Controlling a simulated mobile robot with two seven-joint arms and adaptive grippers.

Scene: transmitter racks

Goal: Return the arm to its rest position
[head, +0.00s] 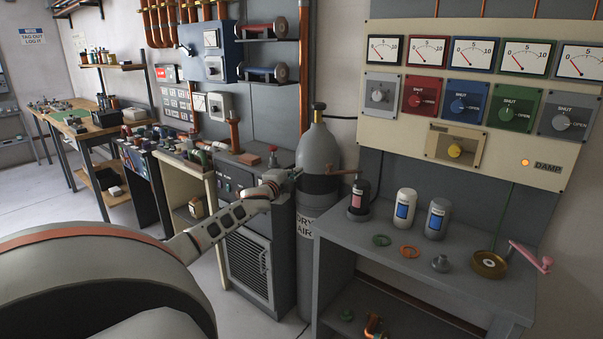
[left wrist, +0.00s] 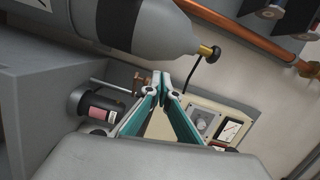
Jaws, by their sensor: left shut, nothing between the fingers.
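My left arm reaches in from the left in the head view, and its gripper (head: 296,173) is in front of the grey gas cylinder (head: 318,150). In the left wrist view the two teal-lined fingers of the gripper (left wrist: 161,78) meet at their tips, with nothing between them. The cylinder (left wrist: 130,25) with its brass valve lies across the top of that view, close beyond the fingertips. I cannot tell whether the gripper touches it. My right gripper is in neither view.
A grey bench (head: 415,262) at right holds a dark bottle (head: 359,200), two light canisters, rings and a pink-handled crank (head: 530,256). Above it is a cream gauge panel (head: 480,85). A grey cabinet (head: 250,265) stands left of the cylinder. Open floor (head: 30,195) lies far left.

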